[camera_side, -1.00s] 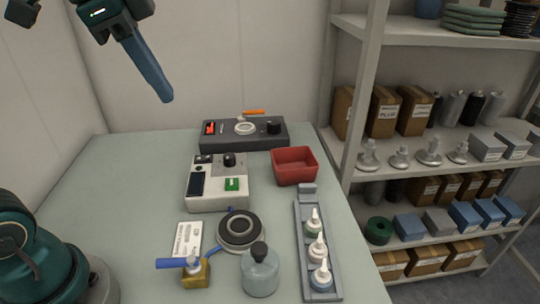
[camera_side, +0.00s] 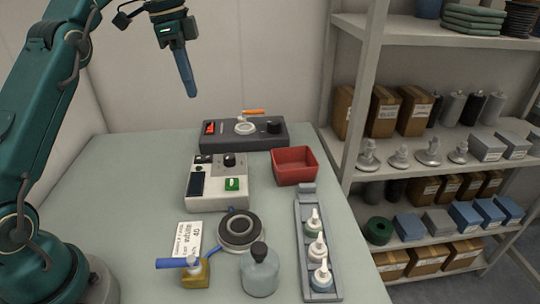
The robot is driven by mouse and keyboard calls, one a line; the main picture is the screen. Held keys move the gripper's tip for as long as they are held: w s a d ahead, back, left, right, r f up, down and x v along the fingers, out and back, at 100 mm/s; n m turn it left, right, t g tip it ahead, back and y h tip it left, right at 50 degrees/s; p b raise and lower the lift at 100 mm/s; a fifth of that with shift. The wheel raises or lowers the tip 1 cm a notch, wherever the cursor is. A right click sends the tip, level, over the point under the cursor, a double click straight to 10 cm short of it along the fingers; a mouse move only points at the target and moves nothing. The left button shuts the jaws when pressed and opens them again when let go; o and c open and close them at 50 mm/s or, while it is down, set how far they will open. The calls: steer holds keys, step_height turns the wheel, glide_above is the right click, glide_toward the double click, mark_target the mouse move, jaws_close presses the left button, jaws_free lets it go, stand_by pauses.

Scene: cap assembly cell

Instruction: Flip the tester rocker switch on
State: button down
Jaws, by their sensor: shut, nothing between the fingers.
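A dark grey unit (camera_side: 270,143) with a red light and an orange-handled part stands behind the tester. A red bin (camera_side: 295,168) is to its right. A round dark pad (camera_side: 241,230), a glass jar (camera_side: 260,272) and a rack (camera_side: 309,245) of bottles stand in front. Shelves are right.

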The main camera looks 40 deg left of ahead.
mark_target(209, 156)
steer(key=shift+a+f, duration=0.45)
steer(key=shift+f, duration=0.25)
steer(key=shift+f, duration=0.15)
steer(key=f, duration=0.4)
steer(key=d+f, duration=0.1)
steer(key=f, duration=0.4)
steer(key=w+f, duration=0.1)
steer(key=f, duration=0.3)
steer(key=shift+d+f, duration=0.15)
steer(key=shift+f, duration=0.15)
steer(key=shift+w+f, duration=0.1)
steer(key=shift+f, duration=0.1)
